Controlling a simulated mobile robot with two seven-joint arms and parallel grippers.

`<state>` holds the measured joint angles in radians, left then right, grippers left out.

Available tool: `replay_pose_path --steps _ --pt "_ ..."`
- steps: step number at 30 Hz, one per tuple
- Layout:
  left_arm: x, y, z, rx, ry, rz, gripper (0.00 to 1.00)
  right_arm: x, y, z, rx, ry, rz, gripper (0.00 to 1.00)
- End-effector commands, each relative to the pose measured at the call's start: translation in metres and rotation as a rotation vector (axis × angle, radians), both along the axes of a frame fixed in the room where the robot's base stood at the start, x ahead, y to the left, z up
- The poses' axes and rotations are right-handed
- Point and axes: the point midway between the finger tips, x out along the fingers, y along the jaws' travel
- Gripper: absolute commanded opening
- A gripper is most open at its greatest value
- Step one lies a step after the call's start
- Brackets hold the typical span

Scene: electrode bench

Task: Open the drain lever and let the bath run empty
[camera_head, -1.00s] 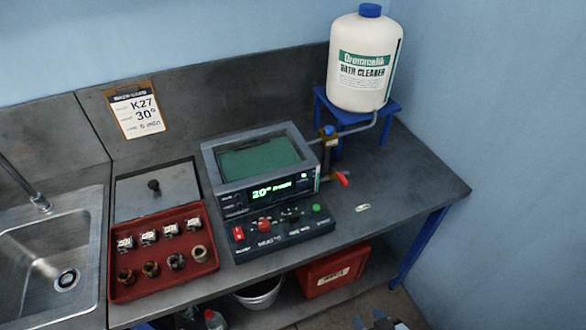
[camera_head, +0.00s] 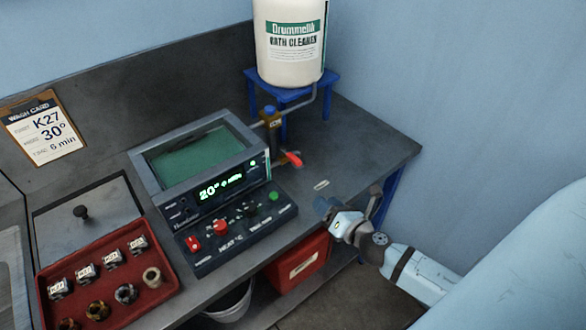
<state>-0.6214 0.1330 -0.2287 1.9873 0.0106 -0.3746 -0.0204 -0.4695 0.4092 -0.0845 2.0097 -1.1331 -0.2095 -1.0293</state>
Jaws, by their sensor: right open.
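The bath (camera_head: 196,152) is a grey box with green liquid inside its open top. Its front display (camera_head: 222,187) glows green and reads about 20°. The red drain lever (camera_head: 292,159) sticks out to the right from the bath's right side, below a blue-topped valve (camera_head: 271,118). My right gripper (camera_head: 324,206) is at the bench's front edge, to the right of the bath and below the lever in the picture. It is open and apart from the lever; its fingertips are small and hard to make out. My left gripper is not in view.
A white cleaner bottle (camera_head: 287,62) stands on a blue stand (camera_head: 331,85), with a pipe to the valve. A red tray (camera_head: 120,300) with labelled parts is at the left. A white bucket (camera_head: 228,306) and a red box (camera_head: 300,258) sit below. The bench's right end is mostly clear.

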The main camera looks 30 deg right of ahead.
Motion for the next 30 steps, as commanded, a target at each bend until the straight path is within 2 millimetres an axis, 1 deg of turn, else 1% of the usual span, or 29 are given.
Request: replay_pose_path --steps 1,3,6,8,11,14,18,23,27,30 --pt "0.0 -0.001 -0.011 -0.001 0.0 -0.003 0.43 0.008 -0.007 0.001 -0.166 -0.041 0.026 0.45" --pt "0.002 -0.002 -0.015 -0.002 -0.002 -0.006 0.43 0.015 -0.014 0.009 -0.368 -0.086 0.052 0.45" --pt "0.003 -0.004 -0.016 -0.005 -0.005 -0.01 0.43 0.021 -0.019 0.017 -0.553 -0.127 0.074 0.45" --pt "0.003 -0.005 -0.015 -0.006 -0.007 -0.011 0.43 0.023 -0.02 0.02 -0.609 -0.138 0.078 0.45" --pt "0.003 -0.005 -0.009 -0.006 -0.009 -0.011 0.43 0.03 -0.021 0.023 -0.638 -0.144 0.08 0.45" --pt "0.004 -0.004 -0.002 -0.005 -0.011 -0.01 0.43 0.043 -0.02 0.025 -0.635 -0.144 0.078 0.45" --pt "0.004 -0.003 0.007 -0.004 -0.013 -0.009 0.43 0.07 -0.018 0.026 -0.633 -0.145 0.077 0.45" --pt "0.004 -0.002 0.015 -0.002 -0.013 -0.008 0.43 0.105 -0.015 0.026 -0.631 -0.144 0.078 0.45" --pt "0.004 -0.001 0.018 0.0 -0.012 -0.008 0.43 0.131 -0.012 0.024 -0.63 -0.143 0.078 0.45" --pt "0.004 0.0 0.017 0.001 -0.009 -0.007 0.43 0.145 -0.011 0.022 -0.629 -0.142 0.078 0.45"
